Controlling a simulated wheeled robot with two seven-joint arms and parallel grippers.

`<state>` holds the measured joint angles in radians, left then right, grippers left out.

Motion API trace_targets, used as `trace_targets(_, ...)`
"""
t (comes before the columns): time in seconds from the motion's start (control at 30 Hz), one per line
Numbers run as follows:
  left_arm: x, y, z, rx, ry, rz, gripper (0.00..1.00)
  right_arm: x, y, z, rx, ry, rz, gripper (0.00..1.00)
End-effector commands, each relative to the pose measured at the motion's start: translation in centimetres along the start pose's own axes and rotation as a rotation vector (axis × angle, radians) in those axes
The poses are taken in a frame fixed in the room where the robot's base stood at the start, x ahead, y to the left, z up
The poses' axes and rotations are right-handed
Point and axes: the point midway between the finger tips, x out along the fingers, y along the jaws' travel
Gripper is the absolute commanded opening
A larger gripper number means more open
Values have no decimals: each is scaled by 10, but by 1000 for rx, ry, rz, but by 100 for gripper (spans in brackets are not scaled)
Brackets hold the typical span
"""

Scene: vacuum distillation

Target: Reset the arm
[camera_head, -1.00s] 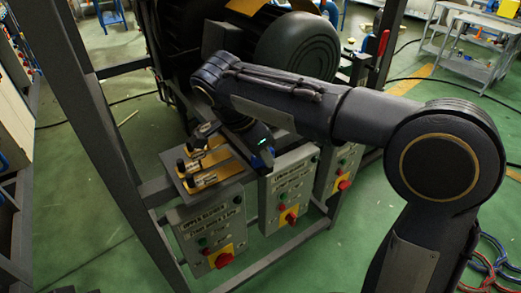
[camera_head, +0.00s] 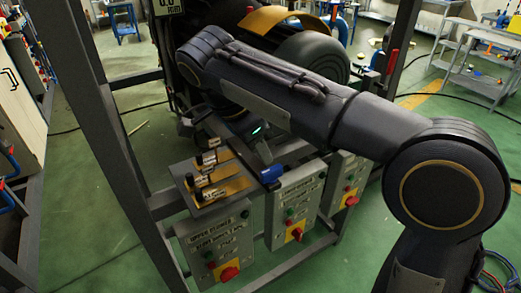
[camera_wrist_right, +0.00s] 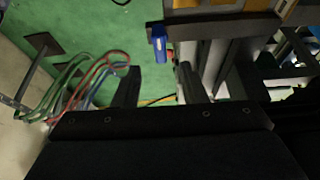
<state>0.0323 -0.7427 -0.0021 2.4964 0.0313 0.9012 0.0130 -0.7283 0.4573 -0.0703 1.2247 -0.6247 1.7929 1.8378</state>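My right arm (camera_head: 285,90) comes in from the right in the head view and crosses the middle, bent at a dark round joint. Its wrist, with a small green light, hangs above and behind a shelf with brass plates (camera_head: 222,186). The right gripper fingers are mostly hidden or unclear there. In the right wrist view, the right gripper (camera_wrist_right: 160,82) has its two dark fingers apart, with nothing seen between them. A blue part (camera_wrist_right: 160,44) lies beyond the fingers; a blue part (camera_head: 271,173) also shows beside the shelf. My left gripper is not in view.
Control boxes with red knobs (camera_head: 214,247) hang below the shelf on a dark metal frame (camera_head: 110,130). A large dark cylindrical machine (camera_head: 312,58) stands behind the arm. Coloured hoses (camera_wrist_right: 90,85) lie on the green floor. Grey carts stand at the back right.

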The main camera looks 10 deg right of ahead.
Motion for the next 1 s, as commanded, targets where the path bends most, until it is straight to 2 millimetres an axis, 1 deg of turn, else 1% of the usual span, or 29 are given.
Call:
trace_targets(0.33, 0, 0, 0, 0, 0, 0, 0, 1, 0, -1, -2, -2, 0, 38)
trace_targets(0.4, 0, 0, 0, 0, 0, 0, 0, 4, 5, -6, -24, -20, -1, 38)
trace_targets(0.47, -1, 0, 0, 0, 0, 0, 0, 11, 13, -15, -69, -54, -8, 38)
trace_targets(0.57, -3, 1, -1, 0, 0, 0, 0, 30, 41, -36, -203, -153, -46, 38)
trace_targets(0.63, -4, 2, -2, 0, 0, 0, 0, 47, 69, -47, -323, -236, -105, 38)
trace_targets(0.67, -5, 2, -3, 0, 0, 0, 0, 54, 82, -50, -377, -269, -140, 38)
trace_targets(0.7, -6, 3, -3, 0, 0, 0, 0, 64, 100, -51, -444, -307, -192, 38)
trace_targets(0.77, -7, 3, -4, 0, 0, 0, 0, 76, 126, -50, -539, -348, -280, 38)
trace_targets(0.8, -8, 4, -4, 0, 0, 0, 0, 84, 142, -46, -594, -365, -343, 38)
trace_targets(0.9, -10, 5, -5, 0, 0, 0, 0, 102, 179, -32, -714, -363, -502, 38)
trace_targets(1.0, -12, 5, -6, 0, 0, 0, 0, 116, 206, -14, -800, -313, -636, 38)
